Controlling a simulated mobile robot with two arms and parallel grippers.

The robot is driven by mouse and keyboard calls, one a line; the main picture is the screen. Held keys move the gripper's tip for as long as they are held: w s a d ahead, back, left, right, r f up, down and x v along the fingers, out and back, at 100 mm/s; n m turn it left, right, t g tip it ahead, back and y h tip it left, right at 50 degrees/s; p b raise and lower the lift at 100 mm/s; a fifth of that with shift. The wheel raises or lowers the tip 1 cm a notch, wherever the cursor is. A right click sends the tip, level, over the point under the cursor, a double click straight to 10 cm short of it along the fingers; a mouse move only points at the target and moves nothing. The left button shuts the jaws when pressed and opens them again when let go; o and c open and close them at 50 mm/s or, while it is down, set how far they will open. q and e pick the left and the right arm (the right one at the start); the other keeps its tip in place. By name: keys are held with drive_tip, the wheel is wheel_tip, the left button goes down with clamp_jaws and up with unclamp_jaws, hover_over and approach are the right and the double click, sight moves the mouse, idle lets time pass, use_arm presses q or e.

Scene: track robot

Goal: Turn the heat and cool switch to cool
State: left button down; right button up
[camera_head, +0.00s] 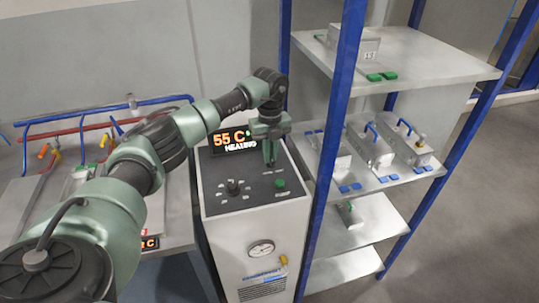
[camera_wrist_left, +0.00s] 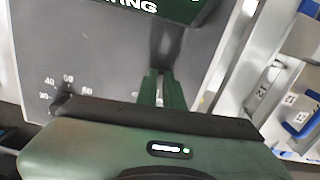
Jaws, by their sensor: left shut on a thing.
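The white control unit (camera_head: 215,207) has a dark sloped top panel (camera_head: 252,188), which also fills much of the left wrist view (camera_wrist_left: 90,45). My left gripper (camera_head: 269,160) points down at the panel just right of the display. In the left wrist view my left gripper (camera_wrist_left: 161,88) has its fingers close together, shut on the small heat and cool switch. The switch is mostly hidden by the fingers, so its position cannot be read. My right gripper is out of view.
A black dial (camera_head: 232,187) and a green button (camera_head: 281,184) sit lower on the panel. A blue-framed shelf (camera_head: 430,58) stands close on the right. A bench with pipes (camera_head: 85,128) is at left.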

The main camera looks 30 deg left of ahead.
use_arm(q)
drive_tip(key=m, duration=0.4)
drive_tip(key=shift+w+d+b, duration=0.1)
drive_tip(key=shift+b, duration=0.2)
drive_tip(key=shift+d+m, duration=0.1)
drive_tip(key=shift+m, duration=1.8)
drive_tip(key=c, duration=1.5)
unclamp_jaws()
drive_tip(key=shift+c, duration=0.2)
wheel_tip(320, 180, up, 8)
drive_tip(key=shift+b, duration=1.1)
drive_tip(key=shift+f, duration=0.1)
